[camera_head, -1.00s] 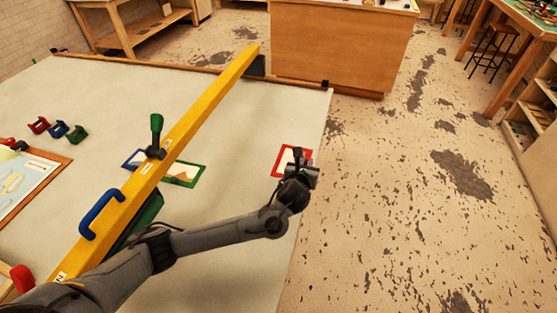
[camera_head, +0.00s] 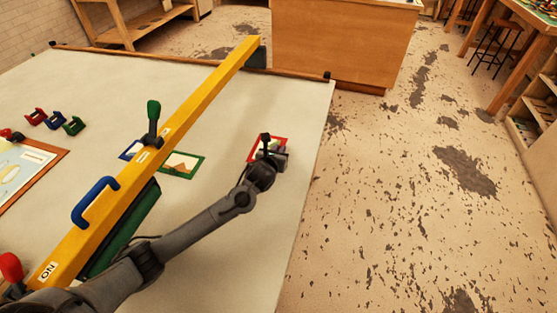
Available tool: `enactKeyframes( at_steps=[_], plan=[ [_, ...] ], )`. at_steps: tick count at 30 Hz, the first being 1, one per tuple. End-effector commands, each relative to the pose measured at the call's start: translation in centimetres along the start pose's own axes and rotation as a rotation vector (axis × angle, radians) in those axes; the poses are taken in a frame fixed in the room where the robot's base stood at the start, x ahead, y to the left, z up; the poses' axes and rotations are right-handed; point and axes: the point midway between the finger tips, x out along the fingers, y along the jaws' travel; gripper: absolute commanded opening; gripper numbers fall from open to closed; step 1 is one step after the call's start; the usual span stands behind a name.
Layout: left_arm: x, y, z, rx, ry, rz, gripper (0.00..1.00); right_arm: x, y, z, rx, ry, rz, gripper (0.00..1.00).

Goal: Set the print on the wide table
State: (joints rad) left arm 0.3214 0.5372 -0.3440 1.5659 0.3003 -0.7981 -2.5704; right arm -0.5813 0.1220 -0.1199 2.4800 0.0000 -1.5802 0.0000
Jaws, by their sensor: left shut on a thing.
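The wide table (camera_head: 225,235) has a pale grey-white top and fills the left and middle of the head view. A small print with a red border (camera_head: 253,149) is near the table's right edge. My left gripper (camera_head: 270,152) is shut on the red-bordered print and hides much of it. I cannot tell whether the print touches the tabletop or is held just above it. A green-bordered print (camera_head: 183,164) lies on the table to the left, and a blue-bordered print (camera_head: 128,150) is partly hidden by the yellow beam. My right gripper is not in view.
A long yellow beam (camera_head: 190,112) with a blue handle (camera_head: 94,203) and a green-knobbed lever (camera_head: 153,112) crosses the table. Red, blue and green clamp-like pieces (camera_head: 54,121) stand at the left. The tabletop below my left gripper is clear.

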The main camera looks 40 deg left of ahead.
Motion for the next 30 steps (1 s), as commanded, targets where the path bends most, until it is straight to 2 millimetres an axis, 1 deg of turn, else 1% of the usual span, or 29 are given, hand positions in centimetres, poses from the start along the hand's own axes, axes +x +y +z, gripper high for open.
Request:
enactKeyframes(
  at_steps=[9, 23, 24, 28, 29, 30],
  plan=[
    [1.3, -0.1, -3.5, -0.001, 0.003, -0.001, 0.0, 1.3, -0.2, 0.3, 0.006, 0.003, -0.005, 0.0],
    [1.6, 0.0, -3.9, 0.001, 0.001, 0.001, 0.0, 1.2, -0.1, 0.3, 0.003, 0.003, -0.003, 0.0],
    [1.6, -0.1, -4.0, 0.001, 0.001, 0.0, 0.19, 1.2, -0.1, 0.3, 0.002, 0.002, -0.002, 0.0],
    [1.6, -0.1, -4.0, 0.001, 0.001, 0.0, 0.39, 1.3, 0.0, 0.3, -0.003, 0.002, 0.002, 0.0],
    [1.6, -0.1, -4.0, 0.001, 0.001, 0.0, 0.41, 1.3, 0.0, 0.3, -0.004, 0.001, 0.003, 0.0],
    [1.6, -0.1, -4.0, 0.001, 0.001, 0.0, 0.41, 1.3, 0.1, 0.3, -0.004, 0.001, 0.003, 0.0]
  ],
)
